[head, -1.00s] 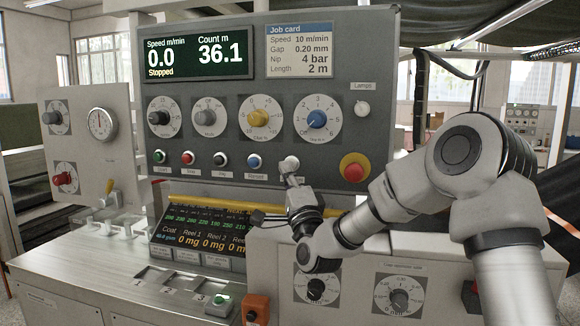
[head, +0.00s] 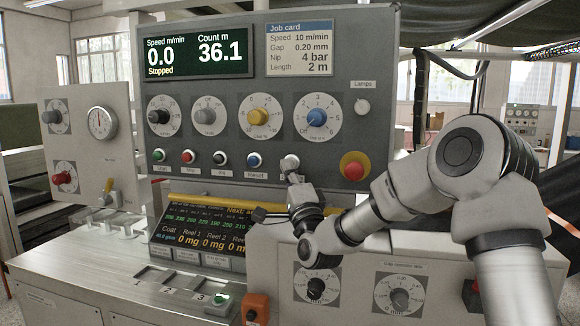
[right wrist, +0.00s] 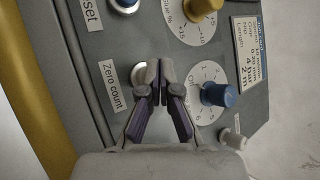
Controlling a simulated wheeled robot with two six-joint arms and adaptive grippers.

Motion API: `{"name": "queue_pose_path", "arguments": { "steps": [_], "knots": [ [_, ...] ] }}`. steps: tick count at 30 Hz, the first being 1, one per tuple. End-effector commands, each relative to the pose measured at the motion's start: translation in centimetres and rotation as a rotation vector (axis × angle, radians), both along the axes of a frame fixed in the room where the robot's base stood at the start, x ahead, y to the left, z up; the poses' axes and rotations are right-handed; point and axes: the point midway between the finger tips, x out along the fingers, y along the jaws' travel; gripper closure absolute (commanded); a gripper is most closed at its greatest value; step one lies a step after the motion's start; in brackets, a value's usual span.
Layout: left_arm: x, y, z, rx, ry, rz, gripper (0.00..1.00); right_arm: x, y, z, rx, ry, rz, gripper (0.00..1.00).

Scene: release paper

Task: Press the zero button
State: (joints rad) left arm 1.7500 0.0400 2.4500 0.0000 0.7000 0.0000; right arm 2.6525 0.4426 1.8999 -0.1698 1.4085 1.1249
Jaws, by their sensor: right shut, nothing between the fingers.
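The zero button is a white round button (head: 290,162) at the right end of the button row on the grey panel. Its "Zero count" label (right wrist: 112,85) shows in the right wrist view, beside the white button (right wrist: 139,73), which the fingers partly cover. My right gripper (head: 292,178) is shut and empty, its tips just below the button in the head view. In the right wrist view the gripper's tips (right wrist: 160,68) overlap the button's edge; I cannot tell whether they touch it. The count display (head: 220,52) reads 36.1. My left gripper is not in view.
The blue Reset button (head: 254,160) is left of the zero button. The blue knob (head: 317,118) is above right, and the red stop button (head: 354,166) is to the right. A yellow bar (head: 190,198) runs below the row, above a dark screen (head: 200,230).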

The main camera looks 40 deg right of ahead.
Motion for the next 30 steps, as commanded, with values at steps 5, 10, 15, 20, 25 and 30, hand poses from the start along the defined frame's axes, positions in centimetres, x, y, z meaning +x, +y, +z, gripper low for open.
{"name": "queue_pose_path", "arguments": {
  "steps": [5, 10, 15, 20, 25, 30],
  "knots": [
    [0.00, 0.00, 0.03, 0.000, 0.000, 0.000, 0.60, -0.01, 0.01, 0.04, 0.000, 0.000, 0.000, 1.00],
    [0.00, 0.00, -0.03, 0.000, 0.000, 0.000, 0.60, 0.09, -0.10, 0.03, 0.000, -0.001, 0.000, 1.00],
    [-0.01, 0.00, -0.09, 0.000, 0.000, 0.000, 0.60, 0.22, -0.25, 0.03, 0.000, -0.001, 0.000, 1.00],
    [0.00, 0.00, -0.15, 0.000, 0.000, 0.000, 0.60, 0.34, -0.39, 0.03, 0.000, -0.001, 0.000, 1.00],
    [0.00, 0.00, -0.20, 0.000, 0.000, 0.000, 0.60, 0.48, -0.54, 0.02, 0.000, -0.001, 0.000, 1.00],
    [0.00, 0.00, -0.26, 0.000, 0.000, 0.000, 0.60, 0.61, -0.71, 0.03, 0.000, -0.001, 0.000, 1.00]
  ]
}}
